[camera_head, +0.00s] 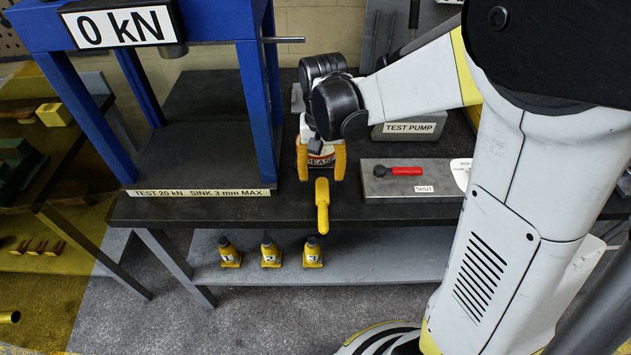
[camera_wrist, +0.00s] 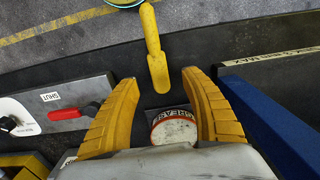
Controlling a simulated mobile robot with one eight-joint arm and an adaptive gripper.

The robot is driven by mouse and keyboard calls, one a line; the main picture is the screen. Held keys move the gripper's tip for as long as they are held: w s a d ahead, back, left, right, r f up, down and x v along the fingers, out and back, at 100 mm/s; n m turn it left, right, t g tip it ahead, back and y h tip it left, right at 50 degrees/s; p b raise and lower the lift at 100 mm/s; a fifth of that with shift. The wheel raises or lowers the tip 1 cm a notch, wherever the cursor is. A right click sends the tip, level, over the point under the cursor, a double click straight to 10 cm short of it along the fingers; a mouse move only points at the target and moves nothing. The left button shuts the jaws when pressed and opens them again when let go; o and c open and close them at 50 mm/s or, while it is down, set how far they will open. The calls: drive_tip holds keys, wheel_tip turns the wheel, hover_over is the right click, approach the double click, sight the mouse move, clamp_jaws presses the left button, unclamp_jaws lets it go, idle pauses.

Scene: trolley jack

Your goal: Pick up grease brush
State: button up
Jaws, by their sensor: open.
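The grease brush shows as a yellow handle (camera_head: 322,205) at the bench's front edge, its outer end over the edge. In the wrist view the handle (camera_wrist: 155,55) runs from the top down to between my fingertips. I see no bristles. My gripper (camera_head: 321,177) is open and points down, its yellow fingers apart. In the wrist view the gripper (camera_wrist: 160,80) has one finger on each side of the handle's near end, with gaps. A tin with a "GREASE" label (camera_wrist: 173,128) stands between the fingers, deeper in; my gripper partly hides the tin (camera_head: 320,160) in the head view.
A blue press (camera_head: 262,110) stands to the left. A grey box with a red lever (camera_head: 405,171) marked SHUT and a test pump (camera_head: 409,127) stand to the right. Several numbered yellow bottle jacks (camera_head: 271,253) stand on the lower shelf.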

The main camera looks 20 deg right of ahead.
sight(323, 194)
drive_tip(key=f+b, duration=0.1)
drive_tip(key=f, duration=0.2)
drive_tip(key=f+b, duration=0.1)
drive_tip(key=f, duration=0.2)
drive_tip(key=f+b, duration=0.1)
drive_tip(key=f, duration=0.2)
drive_tip(key=shift+d, duration=0.25)
drive_tip(key=shift+r, duration=0.15)
clamp_jaws()
